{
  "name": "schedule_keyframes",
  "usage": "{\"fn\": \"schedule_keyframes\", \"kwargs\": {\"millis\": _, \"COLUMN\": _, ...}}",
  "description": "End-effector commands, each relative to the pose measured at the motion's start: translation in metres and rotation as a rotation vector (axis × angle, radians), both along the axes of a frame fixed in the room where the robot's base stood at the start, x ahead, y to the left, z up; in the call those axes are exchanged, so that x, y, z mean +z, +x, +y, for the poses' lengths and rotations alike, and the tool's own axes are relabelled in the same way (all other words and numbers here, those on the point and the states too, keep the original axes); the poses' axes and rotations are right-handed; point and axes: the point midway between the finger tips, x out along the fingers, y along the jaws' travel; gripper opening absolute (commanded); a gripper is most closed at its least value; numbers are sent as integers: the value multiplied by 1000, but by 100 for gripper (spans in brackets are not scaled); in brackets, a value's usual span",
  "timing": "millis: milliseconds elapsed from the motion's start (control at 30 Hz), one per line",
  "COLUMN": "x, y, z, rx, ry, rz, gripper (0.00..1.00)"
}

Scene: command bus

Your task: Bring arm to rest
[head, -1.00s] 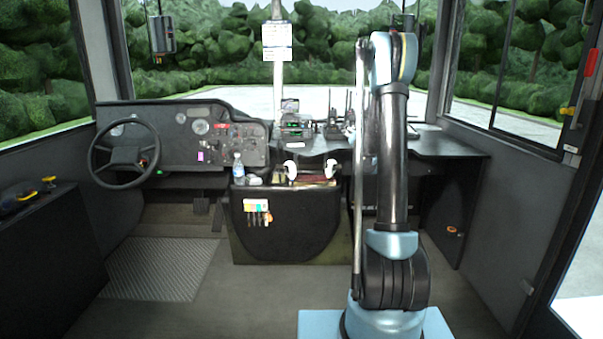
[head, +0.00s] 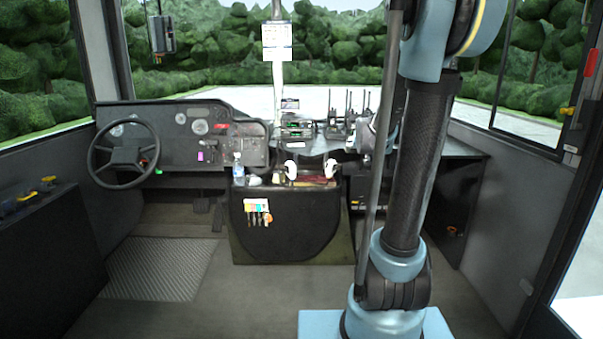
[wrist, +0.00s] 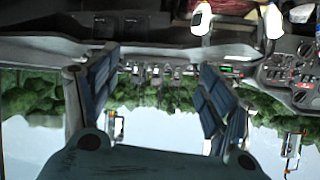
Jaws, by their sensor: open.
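My arm (head: 415,170) rises from its blue base at the right of the head view, with its upper joint near the top edge. My gripper (wrist: 158,62) shows in the wrist view with its two fingers spread apart and nothing between them. In the head view the gripper is mostly hidden behind my arm. The wrist view is upside down, with the dashboard along the top and the windshield and trees below, behind the fingers.
The steering wheel (head: 124,157) and instrument panel stand at the left. A black console (head: 285,225) with a water bottle (head: 238,168) is in the middle. Radios (head: 334,128) with antennas stand on the dashboard left of my arm. The floor (head: 230,300) in front is clear.

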Motion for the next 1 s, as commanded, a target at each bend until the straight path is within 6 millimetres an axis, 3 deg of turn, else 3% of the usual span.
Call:
{"fn": "schedule_keyframes", "kwargs": {"millis": 467, "x": -55, "y": -165, "z": 20, "rx": 65, "ry": -29, "rz": 344, "gripper": 75}}
{"fn": "schedule_keyframes", "kwargs": {"millis": 1000, "x": -136, "y": -354, "z": 42, "rx": 198, "ry": -40, "rz": 725, "gripper": 75}}
